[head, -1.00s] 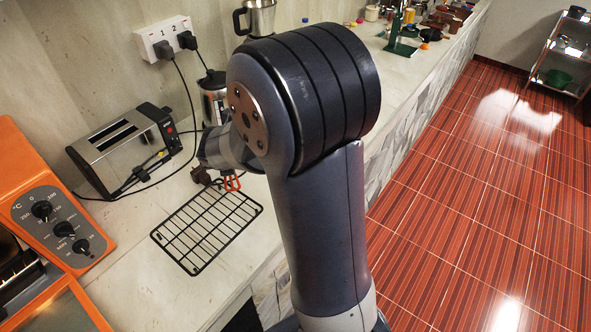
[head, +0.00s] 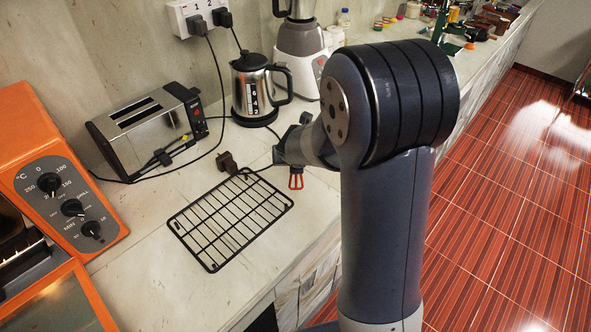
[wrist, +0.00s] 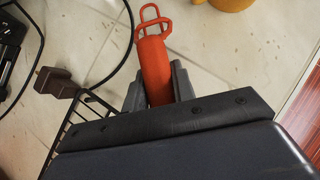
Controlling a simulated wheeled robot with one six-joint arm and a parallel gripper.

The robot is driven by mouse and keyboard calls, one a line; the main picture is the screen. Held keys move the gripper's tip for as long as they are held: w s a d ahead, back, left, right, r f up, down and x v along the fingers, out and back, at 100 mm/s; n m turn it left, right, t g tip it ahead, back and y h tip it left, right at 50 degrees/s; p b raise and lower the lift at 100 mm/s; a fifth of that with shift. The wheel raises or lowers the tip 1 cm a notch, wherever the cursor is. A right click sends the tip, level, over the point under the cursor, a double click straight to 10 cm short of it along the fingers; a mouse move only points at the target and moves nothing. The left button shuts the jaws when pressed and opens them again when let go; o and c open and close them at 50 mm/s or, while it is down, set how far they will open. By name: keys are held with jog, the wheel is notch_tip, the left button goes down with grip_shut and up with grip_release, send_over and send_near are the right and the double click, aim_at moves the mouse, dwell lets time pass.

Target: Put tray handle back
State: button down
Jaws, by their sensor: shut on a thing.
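The tray handle is a red-orange piece with a looped wire-like end. In the wrist view the handle (wrist: 153,66) sits between the two grey fingers of my gripper (wrist: 157,82), which is shut on it, its loop pointing away from me. In the head view the handle (head: 296,181) hangs below my gripper, just right of the black wire rack (head: 251,238), over the counter.
A brown plug (head: 227,163) lies by the rack's far edge, its cable close to my gripper. A steel kettle (head: 252,88), a toaster (head: 140,128) and an orange oven (head: 105,195) stand behind and left. Bare counter lies in front of the rack; its edge is at right.

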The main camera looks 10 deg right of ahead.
jog(key=shift+f+b, duration=0.6)
jog(key=shift+f, duration=0.7)
jog(key=shift+f, duration=0.1)
jog(key=shift+f, duration=0.15)
jog(key=c, duration=1.2)
grip_release()
jog(key=shift+o, duration=0.2)
jog(key=shift+r, duration=0.3)
jog(key=p+v, duration=0.4)
jog(key=v, duration=0.8)
jog(key=shift+f, duration=0.1)
